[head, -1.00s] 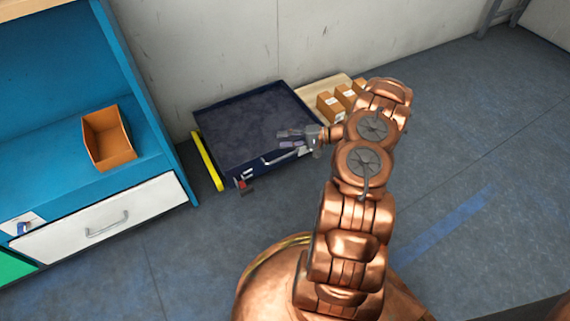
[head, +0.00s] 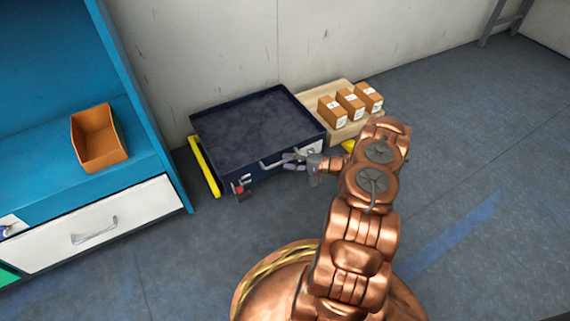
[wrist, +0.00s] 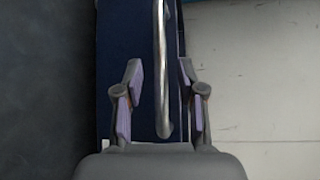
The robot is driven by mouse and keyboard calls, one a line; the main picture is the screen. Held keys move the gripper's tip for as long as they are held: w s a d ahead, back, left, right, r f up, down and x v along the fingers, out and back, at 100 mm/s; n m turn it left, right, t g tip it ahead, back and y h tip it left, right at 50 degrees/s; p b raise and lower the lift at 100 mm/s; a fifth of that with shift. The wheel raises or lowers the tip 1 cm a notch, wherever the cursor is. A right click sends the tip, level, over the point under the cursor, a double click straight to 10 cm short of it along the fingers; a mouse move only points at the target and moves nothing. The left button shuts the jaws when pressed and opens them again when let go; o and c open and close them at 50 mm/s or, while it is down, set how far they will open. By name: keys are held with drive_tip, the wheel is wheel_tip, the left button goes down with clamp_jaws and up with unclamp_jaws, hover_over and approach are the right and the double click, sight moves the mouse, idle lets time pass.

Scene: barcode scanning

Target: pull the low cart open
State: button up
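The low cart (head: 255,130) is a dark blue, shallow tray-like cart on the floor against the grey wall. Its silver bar handle (head: 272,164) is on the front face. In the wrist view the handle (wrist: 161,60) runs lengthwise, and its near end lies between my fingers. My gripper (head: 290,161) is at the right part of the handle in the head view. In the wrist view my gripper (wrist: 161,85) is open, with a purple-padded finger on each side of the bar and gaps to both. Contact with the bar is not visible.
A pale wooden tray (head: 345,132) with three brown boxes (head: 350,103) stands right of the cart. A yellow strip (head: 203,166) lies along its left side. A blue shelf unit (head: 160,150) with an orange bin (head: 98,138) is further left. The floor in front is mostly clear.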

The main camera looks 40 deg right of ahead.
drive_tip(key=shift+x, duration=0.9)
clamp_jaws()
